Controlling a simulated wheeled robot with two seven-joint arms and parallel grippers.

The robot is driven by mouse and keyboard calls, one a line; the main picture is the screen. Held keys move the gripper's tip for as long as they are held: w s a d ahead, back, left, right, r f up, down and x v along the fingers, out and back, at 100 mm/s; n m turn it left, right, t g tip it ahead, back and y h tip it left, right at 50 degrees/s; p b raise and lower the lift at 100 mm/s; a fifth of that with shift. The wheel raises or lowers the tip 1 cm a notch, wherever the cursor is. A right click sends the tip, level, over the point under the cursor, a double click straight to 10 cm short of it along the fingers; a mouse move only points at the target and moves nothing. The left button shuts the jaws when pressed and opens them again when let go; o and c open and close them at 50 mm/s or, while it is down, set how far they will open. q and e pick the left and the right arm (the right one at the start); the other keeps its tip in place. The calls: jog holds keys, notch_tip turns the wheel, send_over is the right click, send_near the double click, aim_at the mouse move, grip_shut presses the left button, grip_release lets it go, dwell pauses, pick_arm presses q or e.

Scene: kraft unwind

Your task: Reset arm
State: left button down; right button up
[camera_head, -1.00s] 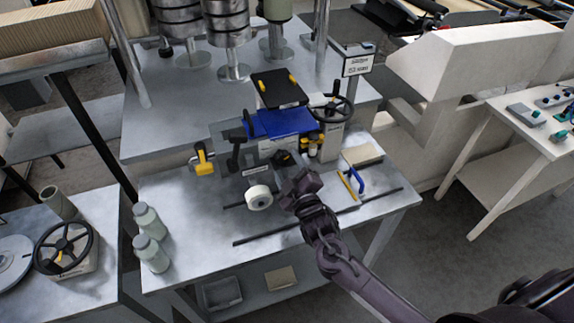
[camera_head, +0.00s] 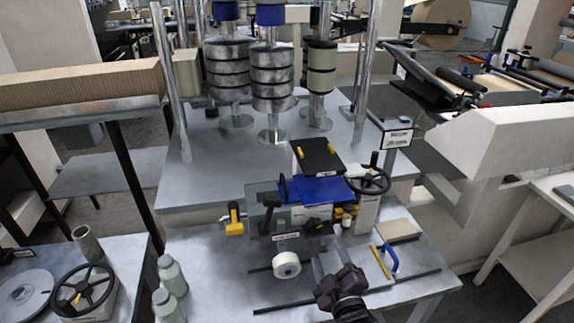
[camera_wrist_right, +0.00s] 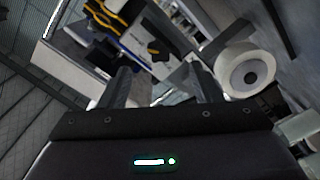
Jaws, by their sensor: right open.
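My right gripper (camera_head: 338,283) is over the front part of the metal table, to the right of the white roll (camera_head: 287,264). It is apart from the bench machine with the blue plate (camera_head: 318,190). In the right wrist view, the two dark fingers (camera_wrist_right: 163,82) stand apart with nothing between them. The white roll also shows in that view (camera_wrist_right: 248,74), beyond the fingers at the right. My left gripper is not in view.
Two bottles (camera_head: 172,275) stand at the table's left. A black handwheel (camera_head: 368,180) is on the machine's right. A blue-handled tool (camera_head: 390,260) and a tan pad (camera_head: 398,230) lie on the right. A side table with another handwheel (camera_head: 82,287) stands at left.

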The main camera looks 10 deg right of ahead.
jog(key=s+d+f+m+g, duration=0.1)
jog(key=s+f+m+g, duration=0.2)
jog(key=s+m+g, duration=0.95)
jog(key=s+f+n+g+b, duration=0.1)
jog(key=s+f+n, duration=0.15)
jog(key=f, duration=0.95)
jog(key=s+f+n+g+b, duration=0.1)
jog(key=s+f, duration=0.3)
jog(key=f, duration=0.7)
jog(key=s+f+n+g+b, duration=0.1)
jog(key=s+f, duration=0.3)
jog(key=f, duration=0.8)
jog(key=s+d+f, duration=0.2)
jog(key=s+f, duration=0.6)
jog(key=s, duration=0.1)
jog(key=s+d+f+g+b, duration=0.1)
jog(key=s+f, duration=0.8)
jog(key=shift+d+h, duration=0.3)
jog(key=shift+d, duration=0.1)
jog(key=shift+g, duration=0.25)
